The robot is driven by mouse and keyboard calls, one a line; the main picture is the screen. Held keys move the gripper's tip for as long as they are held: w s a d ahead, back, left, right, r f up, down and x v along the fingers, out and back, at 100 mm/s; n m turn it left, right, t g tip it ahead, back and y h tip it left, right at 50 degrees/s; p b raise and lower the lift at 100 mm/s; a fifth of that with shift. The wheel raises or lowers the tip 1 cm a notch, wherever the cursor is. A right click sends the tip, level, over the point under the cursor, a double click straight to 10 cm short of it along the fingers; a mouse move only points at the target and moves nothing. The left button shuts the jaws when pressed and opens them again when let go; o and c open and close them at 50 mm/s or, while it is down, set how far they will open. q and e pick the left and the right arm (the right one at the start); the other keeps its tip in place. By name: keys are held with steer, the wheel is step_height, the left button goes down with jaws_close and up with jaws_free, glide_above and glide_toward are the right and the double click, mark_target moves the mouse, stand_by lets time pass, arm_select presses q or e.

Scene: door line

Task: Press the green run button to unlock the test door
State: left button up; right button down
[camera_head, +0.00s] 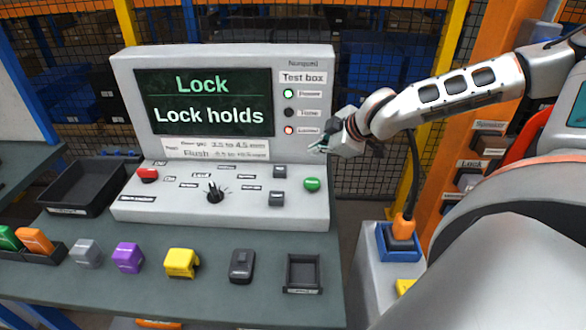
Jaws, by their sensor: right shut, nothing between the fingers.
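The green button (312,184) sits at the right end of the test box's sloped panel (150,207). The test box screen (205,101) reads "Lock" and "Lock holds". My right gripper (318,149) is shut and empty. In the picture it is a little above the green button, in front of the box's upright face near the lamp labels, and appears apart from the button. My left gripper is not in view. No door shows clearly in this view.
A red button (148,175), a black knob (214,193) and grey buttons share the panel. Grey, purple (128,257) and yellow (181,263) blocks, a black device (242,265) and a small tray (303,274) line the table front. A black bin (77,187) stands left.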

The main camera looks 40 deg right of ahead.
steer(key=b, duration=0.5)
glide_above(314, 183)
step_height(314, 183, down, 6)
steer(key=shift+a+r, duration=0.1)
steer(key=shift+r, duration=0.1)
step_height(314, 183, down, 3)
steer(key=shift+b, duration=1)
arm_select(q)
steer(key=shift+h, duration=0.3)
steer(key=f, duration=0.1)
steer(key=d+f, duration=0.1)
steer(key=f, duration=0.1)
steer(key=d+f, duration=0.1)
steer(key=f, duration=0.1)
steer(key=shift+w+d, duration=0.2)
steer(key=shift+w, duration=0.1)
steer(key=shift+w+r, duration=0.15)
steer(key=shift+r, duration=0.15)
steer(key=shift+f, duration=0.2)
arm_select(e)
steer(key=shift+f, duration=0.1)
